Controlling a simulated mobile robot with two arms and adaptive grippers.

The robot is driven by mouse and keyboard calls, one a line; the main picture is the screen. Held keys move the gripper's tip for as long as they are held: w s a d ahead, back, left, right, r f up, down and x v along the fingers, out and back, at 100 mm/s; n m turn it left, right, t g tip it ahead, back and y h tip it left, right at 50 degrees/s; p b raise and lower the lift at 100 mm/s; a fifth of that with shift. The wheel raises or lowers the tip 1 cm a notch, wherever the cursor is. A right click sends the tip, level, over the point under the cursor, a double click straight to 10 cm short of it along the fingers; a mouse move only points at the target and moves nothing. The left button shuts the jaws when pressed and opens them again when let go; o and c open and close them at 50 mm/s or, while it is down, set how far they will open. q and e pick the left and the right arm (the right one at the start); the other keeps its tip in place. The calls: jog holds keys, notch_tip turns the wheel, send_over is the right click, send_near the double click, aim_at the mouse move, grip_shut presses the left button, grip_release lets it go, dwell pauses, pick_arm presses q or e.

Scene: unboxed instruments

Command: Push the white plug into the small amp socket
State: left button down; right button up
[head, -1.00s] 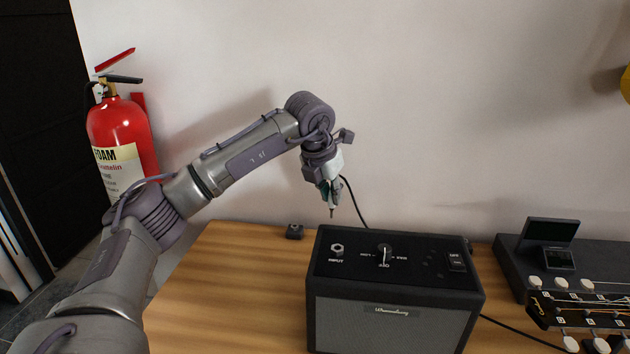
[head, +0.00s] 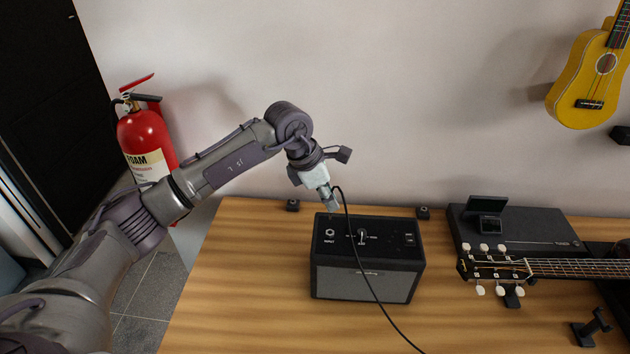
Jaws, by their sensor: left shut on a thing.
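The small amp (head: 366,283) is a black box with a grey front grille, standing on the wooden table. Its socket (head: 330,232), marked INPUT, is a light ring at the left of the top panel. My left gripper (head: 331,203) points down at the amp's back left edge, just behind the socket in the picture. It is shut on the white plug, which is mostly hidden between the fingers. A black cable (head: 362,262) runs from the gripper, across the front of the amp, toward the bottom of the view. I cannot tell the tip's height above the panel. My right gripper is not in view.
A dark device with a small screen (head: 487,204) and a guitar headstock with white pegs (head: 497,268) are right of the amp. A yellow ukulele (head: 590,75) hangs on the wall. A red extinguisher (head: 146,137) stands at the left. The table left of the amp is clear.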

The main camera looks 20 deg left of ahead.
pick_arm(q)
jog(key=shift+s+d, duration=0.1)
jog(key=shift+s, duration=0.05)
jog(key=b, duration=0.3)
send_over(334, 233)
jog(key=a, duration=0.1)
jog(key=shift+s+a+f, duration=0.1)
jog(key=shift+f, duration=1.25)
jog(key=shift+s+a+f, duration=0.1)
jog(key=shift+f, duration=1.25)
jog(key=shift+b, duration=0.55)
jog(key=shift+s+f+b, duration=0.1)
jog(key=shift+f+b, duration=0.95)
jog(key=shift+f, duration=0.15)
